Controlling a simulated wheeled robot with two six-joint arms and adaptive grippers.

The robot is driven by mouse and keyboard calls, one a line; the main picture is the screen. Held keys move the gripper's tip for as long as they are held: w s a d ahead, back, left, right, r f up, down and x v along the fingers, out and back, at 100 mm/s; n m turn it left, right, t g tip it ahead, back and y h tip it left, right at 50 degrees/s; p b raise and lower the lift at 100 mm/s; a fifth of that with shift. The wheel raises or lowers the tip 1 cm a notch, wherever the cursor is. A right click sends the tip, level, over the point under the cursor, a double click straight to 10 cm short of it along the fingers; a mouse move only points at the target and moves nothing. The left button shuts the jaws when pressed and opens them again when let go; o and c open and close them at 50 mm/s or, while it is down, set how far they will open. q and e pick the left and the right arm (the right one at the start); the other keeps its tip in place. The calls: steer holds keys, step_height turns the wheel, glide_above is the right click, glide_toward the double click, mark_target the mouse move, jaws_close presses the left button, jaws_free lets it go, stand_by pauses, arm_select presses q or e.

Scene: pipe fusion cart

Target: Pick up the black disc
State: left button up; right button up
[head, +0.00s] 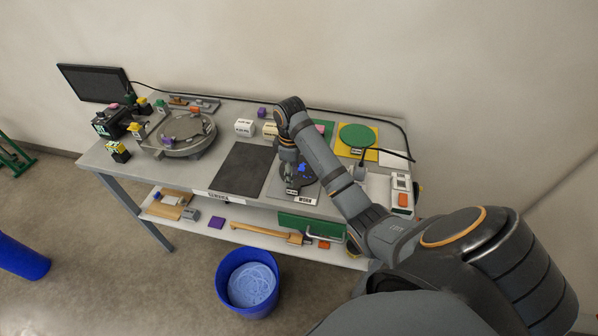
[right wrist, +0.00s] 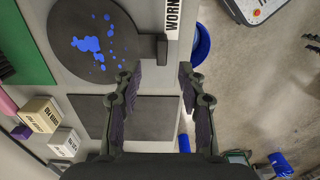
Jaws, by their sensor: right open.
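The black disc (right wrist: 120,62) has blue splotches on its face and a short dark tab (right wrist: 150,48) on its edge. It lies flat near the front of the table by a "WORN" label. In the head view the disc (head: 311,178) is partly hidden by my right gripper (head: 289,174). In the right wrist view my right gripper (right wrist: 158,73) is open and empty, its fingers apart. The tab shows just beyond the fingertips, roughly in line with the gap between them; I cannot tell the height between them. My left gripper is not in view.
A dark square mat (head: 240,168) lies left of the disc. White and tan boxes (head: 245,127) stand behind. A green disc (head: 357,135) sits on a yellow plate at the back right. A round metal fixture (head: 185,148) is on the left. A blue bin (head: 247,302) stands on the floor in front.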

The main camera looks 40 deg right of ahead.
step_height(320, 180, down, 6)
steer(key=b, duration=0.3)
steer(key=shift+s+f+b, duration=0.1)
steer(key=shift+s+b, duration=0.05)
steer(key=shift+b, duration=0.15)
steer(key=shift+f, duration=0.1)
steer(key=c, duration=0.3)
jaws_close()
